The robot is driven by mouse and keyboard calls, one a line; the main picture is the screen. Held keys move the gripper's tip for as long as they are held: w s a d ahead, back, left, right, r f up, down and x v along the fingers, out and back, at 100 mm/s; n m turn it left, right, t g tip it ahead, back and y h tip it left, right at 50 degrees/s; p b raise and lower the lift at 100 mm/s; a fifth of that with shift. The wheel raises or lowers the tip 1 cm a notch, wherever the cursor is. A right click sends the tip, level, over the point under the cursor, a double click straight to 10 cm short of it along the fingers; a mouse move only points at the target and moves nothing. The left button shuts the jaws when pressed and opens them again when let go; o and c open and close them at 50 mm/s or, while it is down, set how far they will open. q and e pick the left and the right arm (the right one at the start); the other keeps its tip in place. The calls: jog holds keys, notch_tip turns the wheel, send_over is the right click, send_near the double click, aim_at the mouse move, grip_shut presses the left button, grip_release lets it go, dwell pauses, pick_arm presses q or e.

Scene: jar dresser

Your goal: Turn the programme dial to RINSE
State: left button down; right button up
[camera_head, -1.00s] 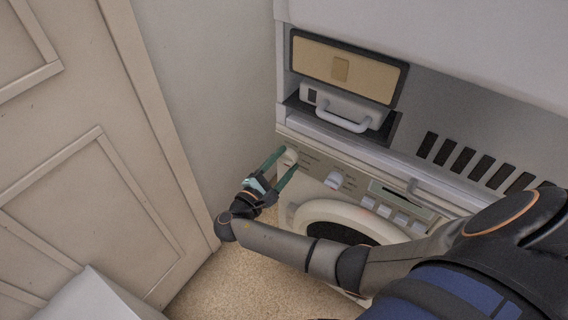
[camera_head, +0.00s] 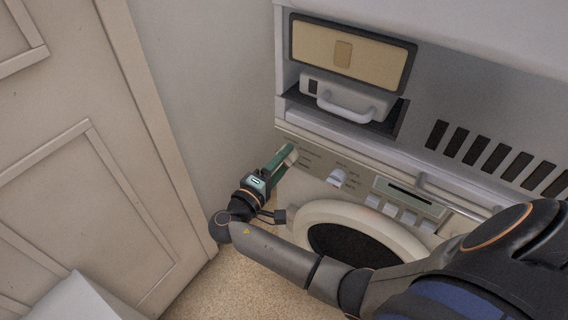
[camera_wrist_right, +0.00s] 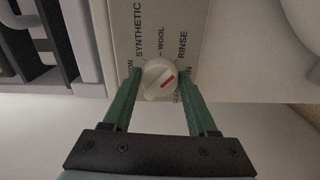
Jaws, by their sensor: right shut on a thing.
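My right gripper (camera_wrist_right: 158,82) is shut on the dial, one green finger on each side. In the head view the dial (camera_head: 291,156) shows just past the tips of my right gripper (camera_head: 284,157), at the left end of the washer's panel. My left gripper is not in view.
A second knob (camera_head: 337,178) and several pale buttons (camera_head: 390,210) sit to the right on the panel. The round washer door (camera_head: 308,214) is below. A drawer with a white handle (camera_head: 345,108) is above. A wall (camera_head: 205,90) stands close on the left.

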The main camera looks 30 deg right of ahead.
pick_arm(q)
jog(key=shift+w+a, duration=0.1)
pick_arm(e)
jog(key=shift+m, duration=0.3)
jog(key=o, duration=1.4)
jog(key=shift+c, duration=0.2)
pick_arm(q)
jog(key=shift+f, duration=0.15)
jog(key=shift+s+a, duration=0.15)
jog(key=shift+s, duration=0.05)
